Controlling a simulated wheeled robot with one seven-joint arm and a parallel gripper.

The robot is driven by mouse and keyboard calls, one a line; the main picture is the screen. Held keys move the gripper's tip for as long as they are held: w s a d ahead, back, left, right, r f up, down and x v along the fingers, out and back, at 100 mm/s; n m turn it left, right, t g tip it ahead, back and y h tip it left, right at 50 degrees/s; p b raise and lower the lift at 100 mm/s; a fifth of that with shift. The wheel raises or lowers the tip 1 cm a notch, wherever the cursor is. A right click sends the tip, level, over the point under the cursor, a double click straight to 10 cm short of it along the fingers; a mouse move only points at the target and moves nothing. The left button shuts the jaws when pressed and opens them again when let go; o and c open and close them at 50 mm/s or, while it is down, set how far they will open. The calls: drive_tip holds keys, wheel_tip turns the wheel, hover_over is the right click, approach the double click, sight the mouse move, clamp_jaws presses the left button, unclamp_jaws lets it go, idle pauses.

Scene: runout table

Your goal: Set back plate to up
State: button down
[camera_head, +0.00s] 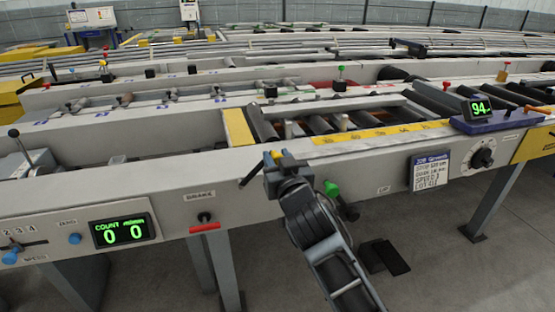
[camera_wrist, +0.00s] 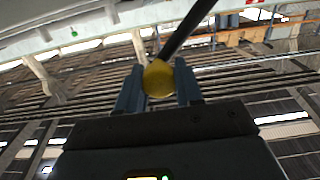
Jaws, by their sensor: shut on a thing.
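A yellow ball knob (camera_wrist: 158,78) on a black lever rod (camera_wrist: 186,32) sits between my two fingers in the wrist view. My gripper (camera_wrist: 157,84) is shut on this knob. In the head view my gripper (camera_head: 277,157) is at the front rail of the table, and a bit of the yellow knob shows at its tip. I cannot read which label belongs to the yellow-knobbed lever.
A brake switch (camera_head: 205,217) and a count display (camera_head: 123,231) are to the left. A job card (camera_head: 429,171), a dial (camera_head: 483,157) and a display reading 94 (camera_head: 480,108) are to the right.

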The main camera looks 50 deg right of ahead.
drive_tip(key=shift+r, duration=0.1)
drive_tip(key=shift+w+a+r+n+p, duration=0.35)
drive_tip(key=shift+a+r+n, duration=0.2)
drive_tip(key=shift+n, duration=0.25)
drive_tip(key=w+a+f+n+p, duration=0.1)
drive_tip(key=w+a+n, duration=0.8)
drive_tip(key=a+n, duration=0.4)
drive_tip(key=shift+a+f+n+p, duration=0.3)
drive_tip(key=shift+f+n+p, duration=0.1)
drive_tip(key=shift+n, duration=1.4)
drive_tip(key=shift+w, duration=0.1)
drive_tip(key=c, duration=0.8)
unclamp_jaws()
drive_tip(key=shift+o, duration=0.2)
